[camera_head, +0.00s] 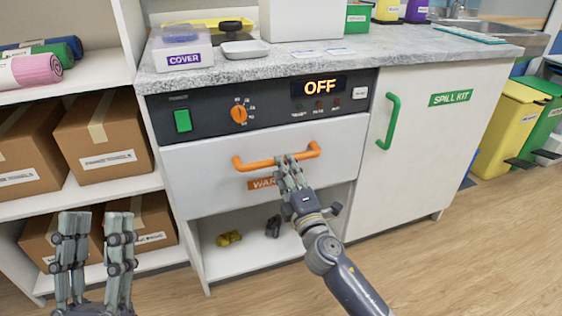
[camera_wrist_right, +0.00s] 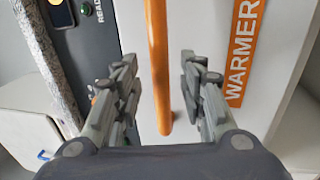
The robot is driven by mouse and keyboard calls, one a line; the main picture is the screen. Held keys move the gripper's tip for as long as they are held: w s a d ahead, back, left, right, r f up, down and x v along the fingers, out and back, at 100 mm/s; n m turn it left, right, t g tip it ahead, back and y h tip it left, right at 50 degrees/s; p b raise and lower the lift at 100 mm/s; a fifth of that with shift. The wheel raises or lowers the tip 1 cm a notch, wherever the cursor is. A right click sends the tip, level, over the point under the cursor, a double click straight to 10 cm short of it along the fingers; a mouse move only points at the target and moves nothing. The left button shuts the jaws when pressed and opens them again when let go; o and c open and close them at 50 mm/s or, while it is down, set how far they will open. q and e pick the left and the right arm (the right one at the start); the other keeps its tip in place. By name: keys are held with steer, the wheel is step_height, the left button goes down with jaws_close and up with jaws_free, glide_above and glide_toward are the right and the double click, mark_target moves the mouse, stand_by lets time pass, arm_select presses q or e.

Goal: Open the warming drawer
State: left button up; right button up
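The warming drawer (camera_head: 205,189) is a white front below a dark control panel and looks shut. Its orange bar handle (camera_head: 262,163) runs across the upper part of the front, above an orange label. My right gripper (camera_head: 290,160) is at the middle-right of the handle. In the right wrist view the handle (camera_wrist_right: 157,60) passes between the two open fingers (camera_wrist_right: 160,85), with gaps on both sides. My left gripper (camera_head: 94,220) is open and empty at the lower left, in front of the shelf boxes, apart from the drawer.
The control panel (camera_head: 265,108) shows OFF, with an orange knob and a green switch. A white spill kit cabinet (camera_head: 420,160) with a green handle stands to the right. Shelves with cardboard boxes (camera_head: 100,140) stand to the left. The wood floor (camera_head: 480,240) in front is clear.

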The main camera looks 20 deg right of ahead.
steer(key=shift+w+r, duration=0.2)
steer(key=shift+w, duration=0.75)
steer(key=shift+w+r, duration=0.15)
steer(key=shift+w, duration=0.8)
steer(key=shift+c, duration=0.3)
jaws_close()
